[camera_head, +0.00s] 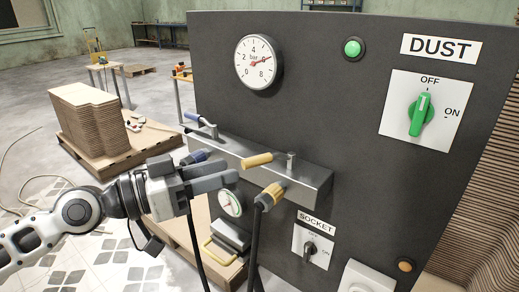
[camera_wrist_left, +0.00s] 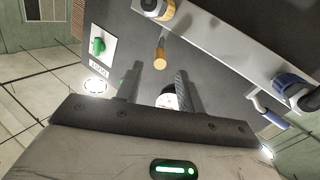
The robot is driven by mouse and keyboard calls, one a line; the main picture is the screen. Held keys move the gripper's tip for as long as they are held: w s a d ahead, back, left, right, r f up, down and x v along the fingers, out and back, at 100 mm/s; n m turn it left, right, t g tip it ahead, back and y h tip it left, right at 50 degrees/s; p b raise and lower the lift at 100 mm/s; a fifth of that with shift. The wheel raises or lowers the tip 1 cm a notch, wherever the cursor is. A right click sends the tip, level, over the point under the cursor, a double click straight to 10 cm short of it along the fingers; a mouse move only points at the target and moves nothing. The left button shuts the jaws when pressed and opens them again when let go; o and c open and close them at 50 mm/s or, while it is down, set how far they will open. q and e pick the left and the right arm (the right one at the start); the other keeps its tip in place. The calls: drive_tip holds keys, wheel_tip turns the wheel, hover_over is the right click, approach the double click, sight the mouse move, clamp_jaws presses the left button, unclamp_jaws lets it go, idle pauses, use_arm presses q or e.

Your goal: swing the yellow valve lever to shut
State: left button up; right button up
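The yellow valve lever (camera_head: 257,160) sits on top of the metal manifold (camera_head: 310,178) on the dark panel. Its handle points left from its pivot in the head view. My left gripper (camera_head: 232,178) is below and left of the handle, apart from it in that view. In the left wrist view the lever (camera_wrist_left: 160,52) shows beyond the gap between my two fingers (camera_wrist_left: 158,82). The fingers are spread, with nothing held. My right gripper is out of view.
A yellow hose coupling (camera_head: 270,195) is below the lever. A blue lever (camera_head: 195,118) and blue coupling (camera_head: 197,157) are at the manifold's left end. A pressure gauge (camera_head: 256,62), DUST switch (camera_head: 420,115) and SOCKET switch (camera_head: 309,249) are on the panel. Stacked boards (camera_head: 88,118) stand behind left.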

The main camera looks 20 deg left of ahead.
sight(240, 162)
use_arm(q)
drive_tip(key=p+x, duration=0.1)
drive_tip(key=x, duration=0.1)
drive_tip(key=p+x, duration=0.2)
drive_tip(key=shift+r, duration=0.4)
drive_tip(key=x, duration=0.1)
drive_tip(key=p+x, duration=0.2)
drive_tip(key=shift+w+d+f, duration=0.1)
drive_tip(key=shift+w+f, duration=0.05)
drive_tip(key=shift+f, duration=0.15)
drive_tip(key=shift+w+d+f, duration=0.15)
drive_tip(key=shift+w+d, duration=0.05)
drive_tip(key=shift+d, duration=0.05)
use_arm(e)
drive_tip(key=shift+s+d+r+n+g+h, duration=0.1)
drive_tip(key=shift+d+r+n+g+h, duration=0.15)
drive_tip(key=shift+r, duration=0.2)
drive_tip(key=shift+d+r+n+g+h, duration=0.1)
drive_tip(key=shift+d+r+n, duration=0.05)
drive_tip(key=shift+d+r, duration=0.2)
